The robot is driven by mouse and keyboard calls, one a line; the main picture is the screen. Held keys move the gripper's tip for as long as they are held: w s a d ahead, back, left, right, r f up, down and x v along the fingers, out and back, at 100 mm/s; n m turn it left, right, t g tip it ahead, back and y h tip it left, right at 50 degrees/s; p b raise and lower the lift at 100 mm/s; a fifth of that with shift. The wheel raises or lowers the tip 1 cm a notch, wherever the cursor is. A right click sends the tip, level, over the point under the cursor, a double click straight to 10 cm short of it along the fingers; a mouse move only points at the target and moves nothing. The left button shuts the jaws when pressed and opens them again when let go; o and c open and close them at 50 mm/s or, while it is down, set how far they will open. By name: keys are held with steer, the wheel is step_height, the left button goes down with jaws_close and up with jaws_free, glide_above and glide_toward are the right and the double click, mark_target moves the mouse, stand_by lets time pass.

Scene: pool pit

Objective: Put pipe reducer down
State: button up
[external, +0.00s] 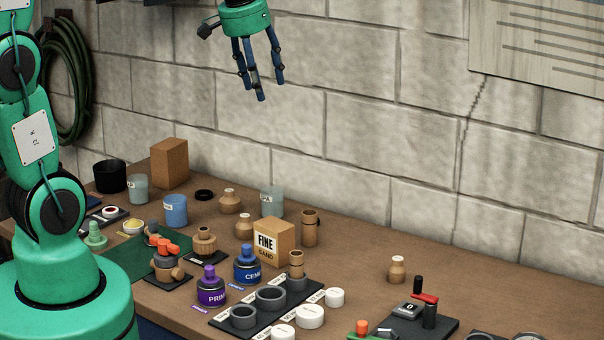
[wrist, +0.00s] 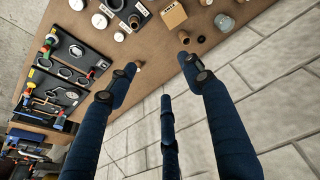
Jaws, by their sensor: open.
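My gripper (external: 261,84) is high above the back of the bench, in front of the block wall. Its blue fingers are spread and empty; they also fill the wrist view (wrist: 160,78). A small tan fitting with a pale top (external: 397,269), which looks like a pipe reducer, stands upright alone on the right part of the bench, well below my gripper. In the wrist view it shows partly beside a fingertip (wrist: 138,65). Similar tan fittings (external: 229,202) (external: 244,226) stand farther left. I cannot tell which one the task means.
The wooden bench (external: 365,300) is clear around the lone fitting. A sand box (external: 273,243), a taller tan fitting (external: 310,229), blue (external: 247,265) and purple (external: 211,287) cans and a black tray of grey rings (external: 270,298) stand left. A black tool tray (external: 440,328) lies front right.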

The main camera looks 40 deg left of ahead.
steer(key=s+a+r+t, duration=0.1)
steer(key=s+a, duration=0.4)
steer(key=s, duration=0.6)
steer(key=s+a+r+t, duration=0.1)
steer(key=s+a, duration=0.3)
steer(key=s, duration=0.7)
steer(key=shift+s+a+r+y, duration=0.15)
steer(key=shift+a+r+y, duration=0.15)
steer(key=shift+a, duration=0.1)
steer(key=shift+f, duration=0.15)
step_height(320, 180, down, 7)
steer(key=b, duration=0.6)
steer(key=shift+r+b, duration=0.2)
steer(key=shift+b, duration=0.2)
steer(key=shift+o, duration=0.3)
steer(key=shift+o, duration=1)
